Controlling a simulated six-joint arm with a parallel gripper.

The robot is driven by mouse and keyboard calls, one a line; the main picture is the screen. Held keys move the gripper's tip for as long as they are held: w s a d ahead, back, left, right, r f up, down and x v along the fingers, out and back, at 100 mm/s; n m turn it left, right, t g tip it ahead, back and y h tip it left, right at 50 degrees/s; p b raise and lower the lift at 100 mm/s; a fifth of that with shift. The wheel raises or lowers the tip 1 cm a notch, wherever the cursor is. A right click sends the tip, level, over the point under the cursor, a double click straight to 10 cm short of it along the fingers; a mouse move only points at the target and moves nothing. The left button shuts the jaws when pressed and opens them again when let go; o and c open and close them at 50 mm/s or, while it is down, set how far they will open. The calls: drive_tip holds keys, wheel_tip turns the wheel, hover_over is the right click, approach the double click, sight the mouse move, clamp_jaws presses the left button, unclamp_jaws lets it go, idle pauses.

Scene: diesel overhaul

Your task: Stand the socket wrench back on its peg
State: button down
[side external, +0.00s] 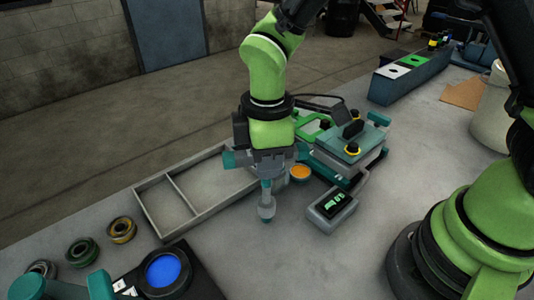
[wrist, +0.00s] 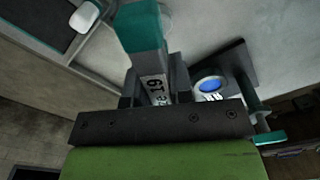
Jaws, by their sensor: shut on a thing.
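My gripper (side external: 267,180) points down over the bench and is shut on the socket wrench. Below the jaws hangs the wrench's grey, rounded socket end (side external: 267,208), roughly upright. I cannot tell for sure whether it touches the bench. In the wrist view a teal part with a white label reading 19 (wrist: 155,88) sits between the dark jaws (wrist: 154,95); it appears to be the wrench. The jaws hide part of the wrench. I cannot pick out the peg in either view.
A grey divided tray (side external: 172,181) lies left of my gripper. A small display box (side external: 332,207) and a teal-topped fixture (side external: 350,140) stand to the right. Several rings (side external: 82,252) and a black plate with a blue disc (side external: 163,270) lie at front left. The front middle bench is clear.

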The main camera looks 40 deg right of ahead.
drive_tip(key=shift+f, duration=0.1)
idle(0.3)
drive_tip(key=shift+f, duration=1.1)
drive_tip(key=shift+c, duration=1.9)
unclamp_jaws()
drive_tip(key=shift+r, duration=4.5)
